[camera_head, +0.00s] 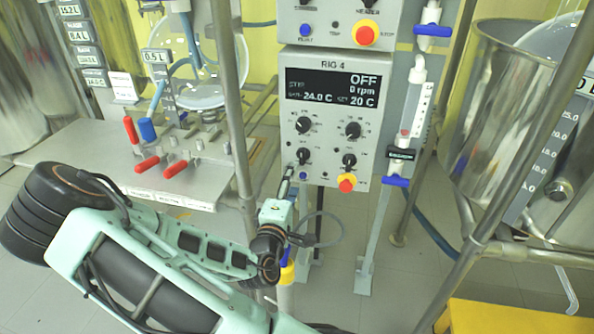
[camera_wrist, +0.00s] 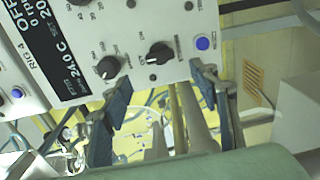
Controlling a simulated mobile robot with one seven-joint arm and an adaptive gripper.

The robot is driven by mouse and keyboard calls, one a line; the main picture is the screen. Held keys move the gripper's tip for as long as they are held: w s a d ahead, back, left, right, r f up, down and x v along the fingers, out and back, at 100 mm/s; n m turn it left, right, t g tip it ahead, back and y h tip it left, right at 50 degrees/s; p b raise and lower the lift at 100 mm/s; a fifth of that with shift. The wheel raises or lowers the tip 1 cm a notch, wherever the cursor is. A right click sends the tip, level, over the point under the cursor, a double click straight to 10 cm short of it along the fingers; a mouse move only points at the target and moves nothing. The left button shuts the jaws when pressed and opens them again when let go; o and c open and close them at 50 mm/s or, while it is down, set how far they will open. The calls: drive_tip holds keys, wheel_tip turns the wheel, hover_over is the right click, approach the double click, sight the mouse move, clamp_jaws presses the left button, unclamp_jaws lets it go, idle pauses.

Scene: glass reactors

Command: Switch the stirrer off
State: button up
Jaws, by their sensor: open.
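The RIG 4 control box (camera_head: 330,112) hangs at the centre of the head view. Its display (camera_head: 333,88) reads OFF, 0 rpm, 24.0 C and SET 20 C. Which knob is the stirrer's is not legible. My gripper (camera_head: 289,178) is open and empty beside the box's lower left corner. In the wrist view, the lower left knob (camera_wrist: 160,52) and blue button (camera_wrist: 203,43) lie just beyond my fingertips (camera_wrist: 160,83), apparently untouched.
Another control box (camera_head: 338,18) with a red stop button sits directly above. A metal post (camera_head: 232,110) stands left of the panel, and tubing with blue valves (camera_head: 396,181) runs on its right.

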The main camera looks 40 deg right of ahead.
drive_tip(key=shift+v, duration=1.15)
